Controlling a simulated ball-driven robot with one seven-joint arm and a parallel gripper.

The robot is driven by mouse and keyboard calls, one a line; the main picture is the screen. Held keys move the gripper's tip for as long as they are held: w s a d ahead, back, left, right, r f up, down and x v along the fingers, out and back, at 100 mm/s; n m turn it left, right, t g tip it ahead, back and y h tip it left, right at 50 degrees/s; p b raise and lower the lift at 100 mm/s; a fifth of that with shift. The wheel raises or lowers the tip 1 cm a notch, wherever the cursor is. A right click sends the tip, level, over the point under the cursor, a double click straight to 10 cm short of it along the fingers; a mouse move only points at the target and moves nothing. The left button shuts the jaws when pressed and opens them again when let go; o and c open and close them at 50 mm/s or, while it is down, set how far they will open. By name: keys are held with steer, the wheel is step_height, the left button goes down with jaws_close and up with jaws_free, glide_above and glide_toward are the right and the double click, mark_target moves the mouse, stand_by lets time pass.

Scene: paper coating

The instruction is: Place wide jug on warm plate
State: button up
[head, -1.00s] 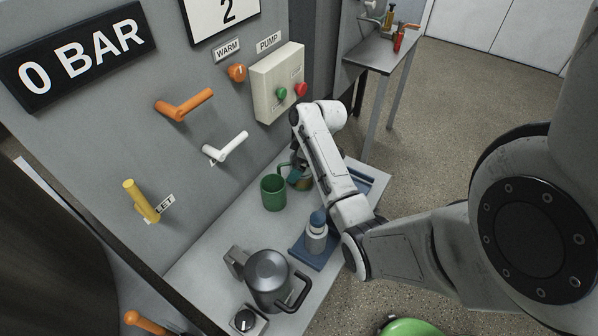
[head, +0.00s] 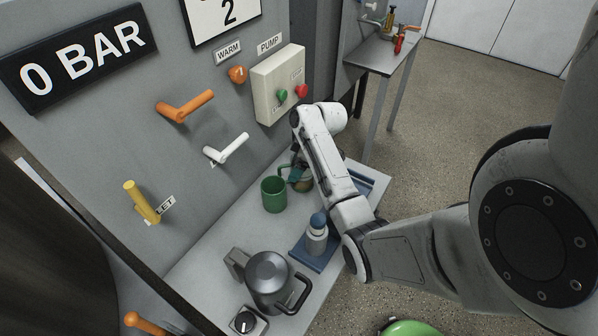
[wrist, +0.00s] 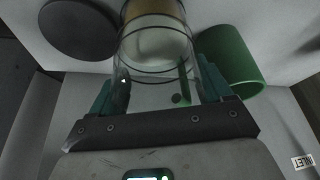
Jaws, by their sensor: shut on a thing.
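A clear, wide glass jug (wrist: 158,48) with a pale yellowish-brown content or base stands out in the wrist view. My gripper (wrist: 156,80) is shut on it, with a teal finger on each side. In the head view the glass jug (head: 301,184) is mostly hidden behind my arm, beside the green mug. A dark round plate (wrist: 77,28) lies at the upper left of the wrist view, apart from the jug. It may be the warm plate, but no label shows on it. I cannot tell whether the jug touches the surface below.
A green mug (head: 273,194) stands close beside the jug; it also shows in the wrist view (wrist: 230,62). A blue-capped bottle (head: 317,236) stands on a blue tray (head: 299,254). A dark lidded pitcher (head: 268,277) stands near the front. The wall panel carries levers and buttons.

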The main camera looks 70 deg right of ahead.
step_height(320, 180, up, 9)
steer(key=s+d+r+p, duration=0.2)
steer(key=s+r+p, duration=0.25)
steer(key=s, duration=0.45)
steer(key=shift+w+d+f+b, duration=1.05)
steer(key=shift+w+d+f, duration=0.25)
steer(key=shift+w+f, duration=0.6)
steer(key=shift+w+d+f+b, duration=1.2)
steer(key=shift+w+f, duration=0.45)
steer(key=shift+f, duration=0.5)
steer(key=shift+w+d+f+b, duration=0.95)
steer(key=shift+w+d+f, duration=0.45)
steer(key=shift+w+f, duration=0.5)
steer(key=shift+s+f, duration=0.1)
steer(key=shift+f, duration=0.1)
steer(key=o, duration=1.2)
